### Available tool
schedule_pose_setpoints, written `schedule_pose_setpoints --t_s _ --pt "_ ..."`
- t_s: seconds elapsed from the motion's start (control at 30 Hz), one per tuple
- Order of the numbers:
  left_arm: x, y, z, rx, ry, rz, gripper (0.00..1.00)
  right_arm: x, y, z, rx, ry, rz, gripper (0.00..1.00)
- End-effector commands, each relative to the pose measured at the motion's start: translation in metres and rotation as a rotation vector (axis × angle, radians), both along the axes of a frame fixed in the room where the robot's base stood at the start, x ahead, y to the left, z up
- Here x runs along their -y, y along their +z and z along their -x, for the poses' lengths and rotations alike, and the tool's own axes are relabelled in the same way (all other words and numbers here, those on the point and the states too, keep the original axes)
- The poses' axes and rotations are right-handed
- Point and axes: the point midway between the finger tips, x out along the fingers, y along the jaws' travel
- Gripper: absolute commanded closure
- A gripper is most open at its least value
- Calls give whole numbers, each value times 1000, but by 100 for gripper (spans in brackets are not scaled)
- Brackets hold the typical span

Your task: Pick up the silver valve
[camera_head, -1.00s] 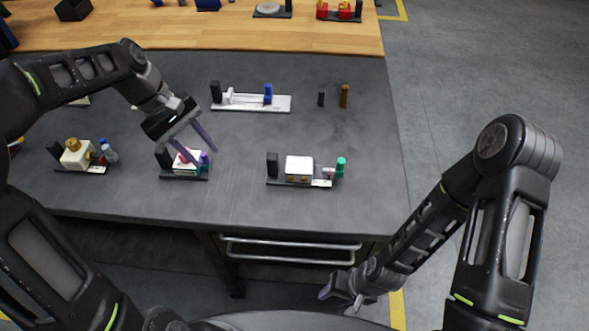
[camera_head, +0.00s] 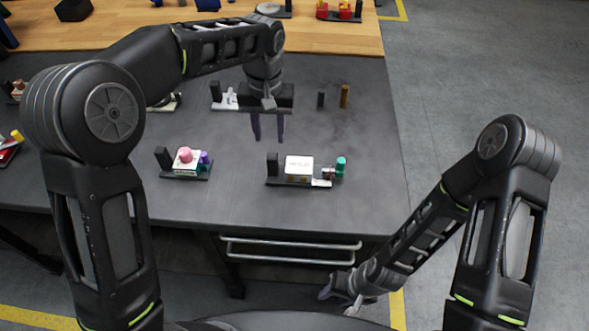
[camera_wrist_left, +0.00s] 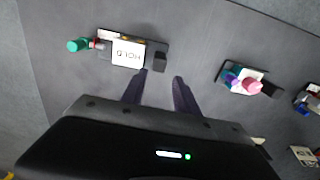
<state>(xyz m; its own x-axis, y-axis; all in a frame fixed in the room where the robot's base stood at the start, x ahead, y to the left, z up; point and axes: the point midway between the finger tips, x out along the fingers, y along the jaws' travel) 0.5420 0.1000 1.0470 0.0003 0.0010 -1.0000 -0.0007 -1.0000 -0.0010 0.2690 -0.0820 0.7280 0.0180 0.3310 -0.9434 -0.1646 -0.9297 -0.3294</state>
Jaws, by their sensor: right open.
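I cannot single out a silver valve for certain. A dark grey upright cylinder (camera_head: 321,99) stands beside a brass one (camera_head: 344,96) at the back right of the dark table. A pale valve fixture (camera_head: 230,100) at the back is partly hidden by my left gripper (camera_head: 268,131). That gripper is open and empty, fingers pointing down, above the table between this fixture and the front row. In the left wrist view, its spread fingers (camera_wrist_left: 159,92) have nothing between them. My right gripper (camera_head: 345,289) is open and empty, low in front of the table.
A front fixture has a white box (camera_head: 299,164), marked HOLD in the left wrist view (camera_wrist_left: 128,53), and a green cap (camera_head: 341,164). Another has a pink knob (camera_head: 185,155) and purple cap. A drawer handle (camera_head: 290,249) is below the edge.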

Motion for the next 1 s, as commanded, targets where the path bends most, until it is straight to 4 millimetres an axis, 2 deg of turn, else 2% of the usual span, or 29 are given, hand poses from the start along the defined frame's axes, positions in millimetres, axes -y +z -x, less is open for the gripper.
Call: schedule_pose_setpoints --t_s 0.17,0.5,0.87,1.0 --pt "0 -12 0 -3 1 -1 64 0 0 0 0 0 0 59" --pt "0 -64 1 -3 2 0 64 0 0 0 0 0 0 59" --pt "0 -68 0 0 2 1 64 0 0 0 0 0 0 59" --pt "0 -77 1 -3 2 0 64 0 0 0 0 0 0 59"
